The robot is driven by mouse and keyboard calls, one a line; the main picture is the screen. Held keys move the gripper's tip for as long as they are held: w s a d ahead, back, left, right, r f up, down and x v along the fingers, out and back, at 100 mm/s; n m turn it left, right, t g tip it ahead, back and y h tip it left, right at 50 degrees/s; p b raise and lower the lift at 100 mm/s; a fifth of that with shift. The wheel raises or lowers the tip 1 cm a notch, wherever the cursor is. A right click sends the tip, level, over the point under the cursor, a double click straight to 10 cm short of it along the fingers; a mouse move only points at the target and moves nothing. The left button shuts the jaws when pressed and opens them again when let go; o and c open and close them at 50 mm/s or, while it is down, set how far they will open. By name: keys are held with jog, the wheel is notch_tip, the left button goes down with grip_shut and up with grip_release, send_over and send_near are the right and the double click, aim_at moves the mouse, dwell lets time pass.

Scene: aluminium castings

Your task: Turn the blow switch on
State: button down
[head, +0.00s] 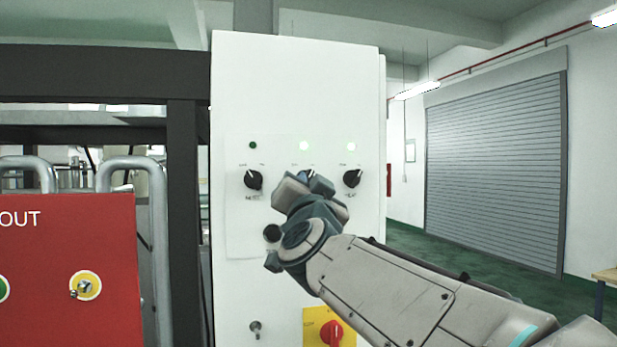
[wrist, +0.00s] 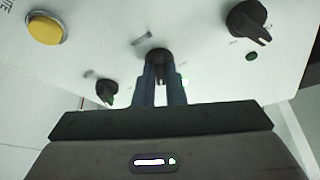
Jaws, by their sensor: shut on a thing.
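A white control panel (head: 295,90) carries a row of three black rotary switches. My gripper (head: 303,184) is at the middle one and hides most of it and its label in the head view. In the wrist view the fingers (wrist: 159,80) are shut on the middle switch (wrist: 157,56). The left switch (head: 253,180) has a dark green lamp (head: 253,145). The right switch (head: 352,178), marked HEAT, has a lit lamp (head: 351,146). Which label reads blow cannot be seen.
Lower on the panel are a key switch (head: 255,327) and a red knob on a yellow plate (head: 331,332). A red box (head: 65,270) and a dark frame (head: 183,200) stand at left. A roller shutter (head: 495,170) is at right, with clear floor before it.

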jog(key=shift+r, duration=0.15)
dwell(0.3)
jog(key=c, duration=1.5)
grip_release()
jog(key=shift+w, duration=0.1)
jog(key=a+b+v, duration=0.1)
jog(key=b+v, duration=0.2)
jog(key=v, duration=1.1)
jog(key=shift+d, duration=0.35)
